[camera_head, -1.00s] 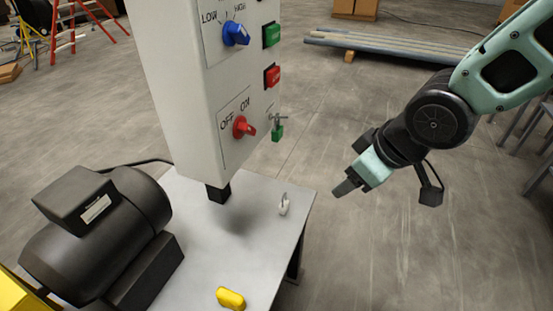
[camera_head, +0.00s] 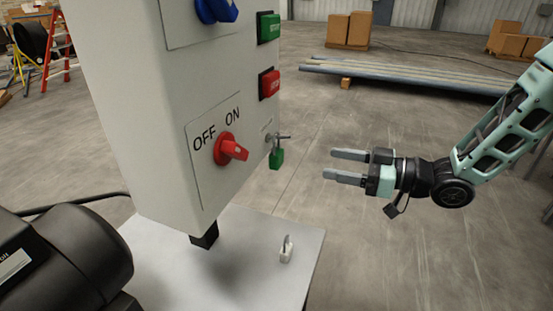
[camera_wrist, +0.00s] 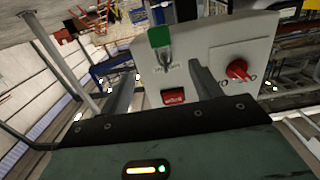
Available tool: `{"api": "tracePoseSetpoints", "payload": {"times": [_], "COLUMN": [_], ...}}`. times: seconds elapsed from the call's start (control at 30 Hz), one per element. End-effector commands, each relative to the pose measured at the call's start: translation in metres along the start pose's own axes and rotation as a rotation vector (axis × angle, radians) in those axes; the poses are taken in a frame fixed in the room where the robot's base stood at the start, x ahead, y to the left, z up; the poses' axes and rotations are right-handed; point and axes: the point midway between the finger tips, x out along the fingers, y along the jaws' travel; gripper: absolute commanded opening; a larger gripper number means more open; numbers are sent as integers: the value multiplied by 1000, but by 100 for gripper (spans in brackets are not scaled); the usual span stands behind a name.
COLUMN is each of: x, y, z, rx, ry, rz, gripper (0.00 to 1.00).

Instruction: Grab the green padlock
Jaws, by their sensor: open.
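The green padlock (camera_head: 276,158) hangs from a small metal fitting on the right side of the white control box (camera_head: 165,110), below the red button. My gripper (camera_head: 340,165) is to the right of the padlock in the head view, open and empty, its two fingers pointing left toward the box with a gap between fingertips and padlock. In the wrist view the padlock (camera_wrist: 160,38) shows ahead of the fingers, roughly centred between them and apart from them. The wrist view's open fingers (camera_wrist: 160,85) have nothing between them.
A red OFF/ON knob (camera_head: 230,149) sticks out of the box's front. Green (camera_head: 269,27) and red (camera_head: 269,83) buttons sit above the padlock. A black motor (camera_head: 60,260) is at left.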

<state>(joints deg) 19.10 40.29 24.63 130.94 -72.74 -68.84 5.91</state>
Motion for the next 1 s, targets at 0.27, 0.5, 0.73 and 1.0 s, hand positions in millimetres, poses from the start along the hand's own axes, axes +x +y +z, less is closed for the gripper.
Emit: {"api": "tracePoseSetpoints", "payload": {"times": [0.27, 0.5, 0.73, 1.0], "x": [56, 75, 96, 126], "y": [-1, 0, -2, -1], "z": [0, 0, -1, -1], "rx": [-1, -1, -1, -2], "ry": [0, -1, -1, -2], "rz": [-3, 1, -1, 0], "gripper": [64, 64, 64, 64]}}
